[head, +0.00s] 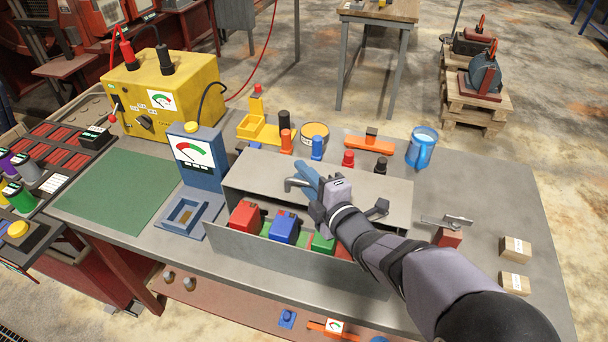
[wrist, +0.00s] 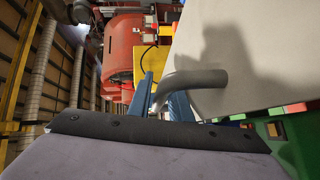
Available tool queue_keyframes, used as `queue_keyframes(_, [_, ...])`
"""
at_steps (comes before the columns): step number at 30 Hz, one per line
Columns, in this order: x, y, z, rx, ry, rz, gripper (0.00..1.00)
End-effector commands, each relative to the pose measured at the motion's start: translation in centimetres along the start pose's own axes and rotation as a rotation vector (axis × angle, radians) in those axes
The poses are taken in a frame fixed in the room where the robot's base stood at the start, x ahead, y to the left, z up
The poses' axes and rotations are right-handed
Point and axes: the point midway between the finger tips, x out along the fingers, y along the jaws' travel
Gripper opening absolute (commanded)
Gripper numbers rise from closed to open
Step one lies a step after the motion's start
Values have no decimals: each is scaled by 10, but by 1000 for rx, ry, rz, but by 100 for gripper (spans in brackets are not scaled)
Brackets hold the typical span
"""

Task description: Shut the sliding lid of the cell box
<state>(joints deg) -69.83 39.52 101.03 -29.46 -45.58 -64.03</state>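The cell box (head: 270,255) is a long grey box on the bench. Its flat grey lid (head: 255,178) lies over the back part, and the front part stands open. A red cell (head: 245,216), a blue cell (head: 284,228) and a green cell (head: 322,243) show in the opening; my arm hides the right end. My gripper (head: 302,181) is over the lid. In the wrist view, its blue fingers (wrist: 160,97) stand apart on either side of a bent grey handle (wrist: 195,78) by the pale lid (wrist: 240,50). I cannot tell whether they press on it.
A blue meter stand (head: 195,160) is close to the box's left. Colored terminals and an orange block (head: 370,145) stand behind it, with a blue mug (head: 422,148). A red clamp block (head: 447,236) and two small cartons (head: 515,248) are at right. A green mat (head: 120,188) lies clear at left.

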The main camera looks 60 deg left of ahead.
Motion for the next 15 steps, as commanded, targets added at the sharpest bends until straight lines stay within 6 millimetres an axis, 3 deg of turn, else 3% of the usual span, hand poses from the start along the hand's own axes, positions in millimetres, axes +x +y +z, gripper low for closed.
queue_keyframes(8, [-16,-1,1,0,-1,1,18])
queue_keyframes(15, [-47,-1,1,-1,-2,1,18])
